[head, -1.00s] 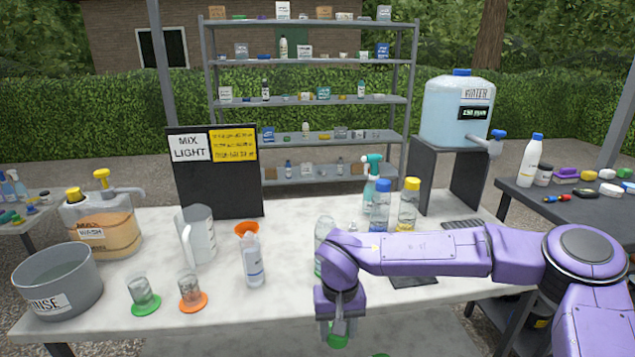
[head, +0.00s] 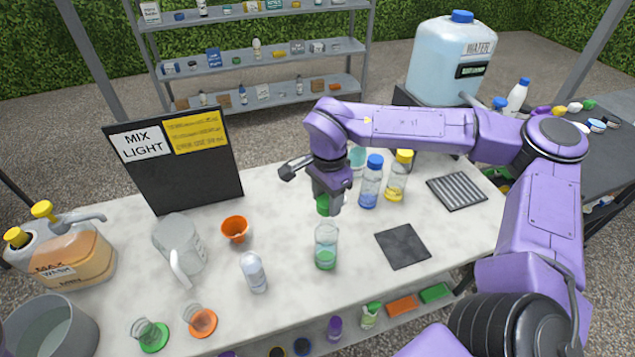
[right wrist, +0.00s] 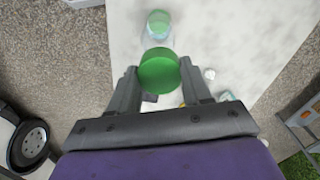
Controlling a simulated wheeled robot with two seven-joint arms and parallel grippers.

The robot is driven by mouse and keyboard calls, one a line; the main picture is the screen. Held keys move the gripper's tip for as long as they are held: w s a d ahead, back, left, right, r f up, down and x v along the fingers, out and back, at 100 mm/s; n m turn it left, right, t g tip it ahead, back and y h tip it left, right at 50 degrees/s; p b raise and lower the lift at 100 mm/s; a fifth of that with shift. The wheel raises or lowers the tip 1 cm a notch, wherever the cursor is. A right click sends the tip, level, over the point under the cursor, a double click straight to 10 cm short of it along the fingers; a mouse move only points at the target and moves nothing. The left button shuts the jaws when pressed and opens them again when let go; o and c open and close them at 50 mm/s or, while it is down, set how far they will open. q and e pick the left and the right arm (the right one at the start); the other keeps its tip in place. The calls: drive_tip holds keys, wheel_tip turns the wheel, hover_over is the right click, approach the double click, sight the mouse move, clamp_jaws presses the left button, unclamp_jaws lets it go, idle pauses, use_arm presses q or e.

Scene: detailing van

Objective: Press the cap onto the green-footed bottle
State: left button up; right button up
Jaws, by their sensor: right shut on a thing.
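My right gripper (head: 323,208) is shut on a green cap (head: 321,205) above the table. In the right wrist view the round cap (right wrist: 158,70) sits between the two fingers. The green-footed bottle (head: 326,248) is clear, stands upright on the table and has an open top. In the head view it is just below and in front of the cap, with a gap between them. In the right wrist view the bottle (right wrist: 158,24) appears beyond the cap, its top edge apart from it. My left gripper is out of view.
A blue-capped bottle (head: 371,182) and a yellow-capped bottle (head: 397,177) stand behind and right of the gripper. A dark mat (head: 402,246) lies to the right. A white-labelled bottle (head: 254,272), orange funnel (head: 235,230) and jug (head: 180,245) are to the left.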

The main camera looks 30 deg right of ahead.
drive_tip(key=shift+s+f+b, duration=0.7)
drive_tip(key=shift+s+b, duration=0.1)
drive_tip(key=shift+b, duration=0.1)
drive_tip(key=w+f+b, duration=0.1)
drive_tip(key=f+b, duration=0.2)
drive_tip(key=shift+w+f, duration=0.15)
drive_tip(key=shift+w, duration=0.25)
drive_tip(key=shift+f, duration=0.25)
drive_tip(key=shift+s+f, duration=0.3)
drive_tip(key=shift+s, duration=0.1)
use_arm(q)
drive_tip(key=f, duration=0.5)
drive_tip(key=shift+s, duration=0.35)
use_arm(e)
drive_tip(key=shift+w, duration=0.1)
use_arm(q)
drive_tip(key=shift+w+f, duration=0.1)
use_arm(e)
drive_tip(key=shift+w+f, duration=0.1)
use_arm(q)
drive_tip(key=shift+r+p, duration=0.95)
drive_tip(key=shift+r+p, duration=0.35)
use_arm(e)
drive_tip(key=shift+f, duration=0.1)
